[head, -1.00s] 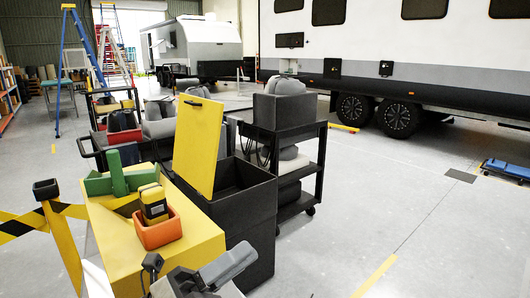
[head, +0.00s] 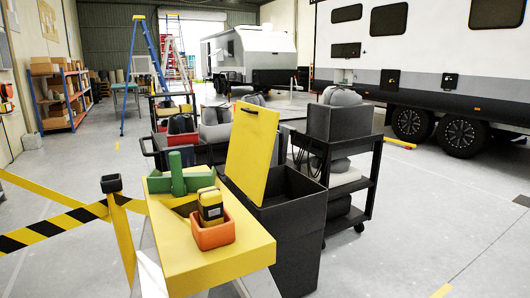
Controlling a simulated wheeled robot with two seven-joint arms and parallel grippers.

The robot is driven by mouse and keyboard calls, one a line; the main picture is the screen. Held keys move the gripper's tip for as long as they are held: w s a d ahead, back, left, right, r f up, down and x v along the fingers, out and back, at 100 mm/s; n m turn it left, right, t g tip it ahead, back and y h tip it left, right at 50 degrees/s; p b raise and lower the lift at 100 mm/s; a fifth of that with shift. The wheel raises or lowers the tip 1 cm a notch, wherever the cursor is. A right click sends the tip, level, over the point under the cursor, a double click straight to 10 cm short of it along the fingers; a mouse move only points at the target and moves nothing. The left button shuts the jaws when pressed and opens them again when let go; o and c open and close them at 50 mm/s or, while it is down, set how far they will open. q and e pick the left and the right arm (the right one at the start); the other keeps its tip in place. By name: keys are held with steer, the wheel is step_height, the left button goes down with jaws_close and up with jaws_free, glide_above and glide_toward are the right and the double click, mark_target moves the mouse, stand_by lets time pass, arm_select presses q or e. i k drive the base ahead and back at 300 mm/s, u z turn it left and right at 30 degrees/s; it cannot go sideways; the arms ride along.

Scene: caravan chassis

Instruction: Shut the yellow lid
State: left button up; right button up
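The yellow lid (head: 252,151) stands raised and nearly upright on the black bin (head: 290,228), leaning a little to the right. It has a small dark handle slot near its top edge. The bin's mouth is uncovered to the right of the lid, and its inside looks dark. Neither of my grippers shows in the head view now, so I cannot see how they stand.
A black cart (head: 350,175) stands close behind the bin. A striped barrier (head: 50,219) is at left. Floor at right is clear.

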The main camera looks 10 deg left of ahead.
mark_target(253, 132)
steer(key=k, duration=1)
steer(key=z, duration=0.95)
steer(key=i, duration=6)
steer(key=u, duration=4.3)
steer(key=i, duration=1.65)
steer(key=z, duration=0.05)
